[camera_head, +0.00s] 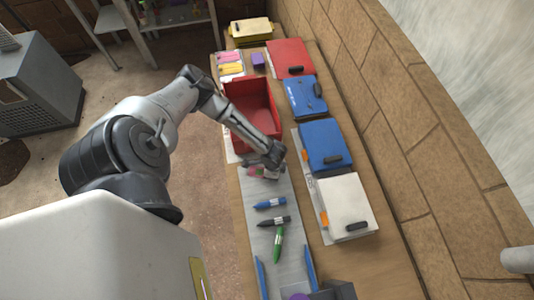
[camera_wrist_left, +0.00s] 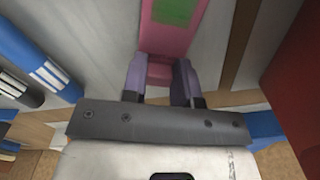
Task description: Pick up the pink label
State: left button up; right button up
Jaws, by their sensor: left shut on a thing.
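The pink label (camera_wrist_left: 155,38), with a green patch on it, extends up from between the fingers of my left gripper (camera_wrist_left: 160,80) in the left wrist view. The two fingers are shut on its near end. In the head view, my left gripper (camera_head: 270,163) is low over the far end of the grey strip, and a bit of the pink label (camera_head: 257,172) shows beside it. The arm and gripper hide part of the label there. I cannot tell whether the label touches the strip. My right gripper is not in view.
On the grey strip (camera_head: 262,222) lie a blue marker (camera_head: 270,203), a dark marker (camera_head: 273,221) and a green marker (camera_head: 278,245). A red bin (camera_head: 236,112) stands just beyond my gripper. Blue (camera_head: 322,143) and white (camera_head: 345,205) boxes line the right side.

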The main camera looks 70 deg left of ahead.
pick_arm(q)
jog(key=shift+c, duration=1.3)
jog(key=shift+r, duration=0.1)
